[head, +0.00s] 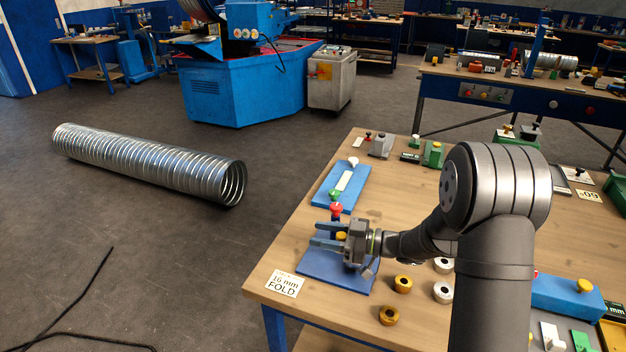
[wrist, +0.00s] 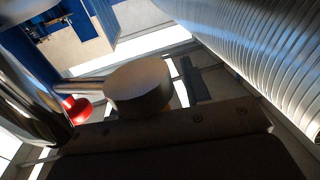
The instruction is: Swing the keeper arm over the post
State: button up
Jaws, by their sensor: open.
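My gripper (head: 319,235) is in the head view at the front left of the bench. Its two blue-grey fingers point left and stand apart, above a blue plate (head: 330,271). A yellow knob (head: 341,236) shows between the fingers near their base; I cannot tell if it is touched. A red knob (head: 336,208) stands just beyond the fingers. The wrist view shows a pale round knob (wrist: 140,85) with a rod running left, and a red knob (wrist: 75,108) beside it. I cannot tell for sure which part is the keeper arm or the post, as my gripper hides part of the fixture.
Brass rings (head: 389,315) and white rings (head: 443,292) lie to the right. A "16 mm FOLD" card (head: 285,284) is at the front edge. A spiral duct (head: 150,160) lies on the floor.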

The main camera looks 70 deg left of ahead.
jog(key=shift+s+a+m+t+y, duration=1.7)
jog(key=shift+a+m+t+y, duration=2.25)
jog(key=shift+m+t, duration=2.25)
jog(key=d+n+t, duration=0.2)
jog(key=d, duration=1.5)
jog(key=w+a+r+m+t+h, duration=0.1)
jog(key=w+a+r+m+h, duration=0.15)
jog(key=a, duration=0.45)
jog(key=w+a+r+m+t+h, duration=0.1)
jog(key=a+r+m+h, duration=0.25)
jog(key=a, duration=0.35)
jog(key=s+d+r+m+g+h, duration=0.1)
jog(key=s+d+r+m+h, duration=0.2)
jog(key=r+h, duration=0.5)
jog(key=v, duration=0.2)
jog(key=shift+d+r, duration=0.3)
jog(key=shift+r, duration=0.05)
